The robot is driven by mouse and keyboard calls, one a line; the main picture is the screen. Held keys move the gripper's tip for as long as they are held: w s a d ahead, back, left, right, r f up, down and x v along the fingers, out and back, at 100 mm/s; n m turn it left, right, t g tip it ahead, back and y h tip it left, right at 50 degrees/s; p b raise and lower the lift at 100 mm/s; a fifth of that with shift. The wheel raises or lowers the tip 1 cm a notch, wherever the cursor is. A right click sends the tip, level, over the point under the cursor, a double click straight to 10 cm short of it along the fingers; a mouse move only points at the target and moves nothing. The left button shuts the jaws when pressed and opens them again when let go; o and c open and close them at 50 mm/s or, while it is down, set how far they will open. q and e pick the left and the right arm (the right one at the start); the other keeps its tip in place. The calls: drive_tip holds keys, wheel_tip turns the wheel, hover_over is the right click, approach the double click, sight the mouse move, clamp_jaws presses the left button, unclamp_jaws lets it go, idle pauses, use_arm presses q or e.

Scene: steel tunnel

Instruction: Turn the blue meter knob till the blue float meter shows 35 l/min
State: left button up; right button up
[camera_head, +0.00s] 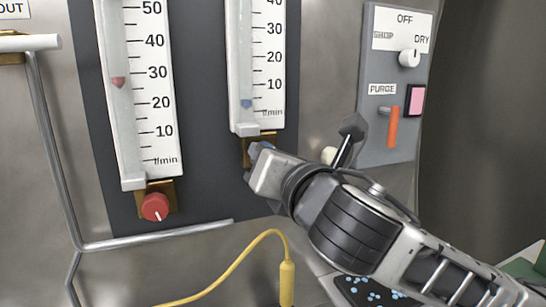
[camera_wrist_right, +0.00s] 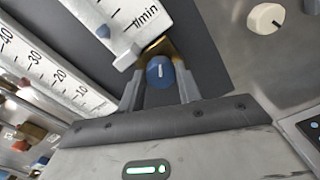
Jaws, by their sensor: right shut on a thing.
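The blue float meter (camera_head: 243,60) stands on the dark panel, its top cut off in the head view. Its blue float (camera_head: 246,104) sits low in the tube, below the 10 mark and close to the l/min label. The float also shows in the right wrist view (camera_wrist_right: 103,31). The blue meter knob (camera_wrist_right: 160,70) is under that meter on a brass block, with a white pointer line. My right gripper (camera_wrist_right: 160,92) is shut on the knob, one finger on each side. In the head view the gripper (camera_head: 258,168) hides most of the knob. My left gripper is out of view.
The red meter (camera_head: 131,120) with its red knob (camera_head: 155,207) is to the left, its float a little under 30. A switch box (camera_head: 385,140) stands at the right. A steel pipe (camera_head: 160,234) and a yellow cable (camera_head: 225,270) run below.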

drive_tip(key=o, duration=1)
use_arm(q)
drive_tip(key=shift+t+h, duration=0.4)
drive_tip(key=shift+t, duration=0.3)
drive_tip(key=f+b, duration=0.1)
drive_tip(key=b, duration=0.3)
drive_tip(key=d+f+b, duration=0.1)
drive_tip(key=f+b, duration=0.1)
drive_tip(key=b, duration=0.3)
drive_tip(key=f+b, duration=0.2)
drive_tip(key=b, duration=0.2)
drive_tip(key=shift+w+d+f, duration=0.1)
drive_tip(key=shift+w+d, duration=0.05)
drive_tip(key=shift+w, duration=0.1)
use_arm(e)
drive_tip(key=v, duration=1.6)
drive_tip(key=shift+r, duration=0.1)
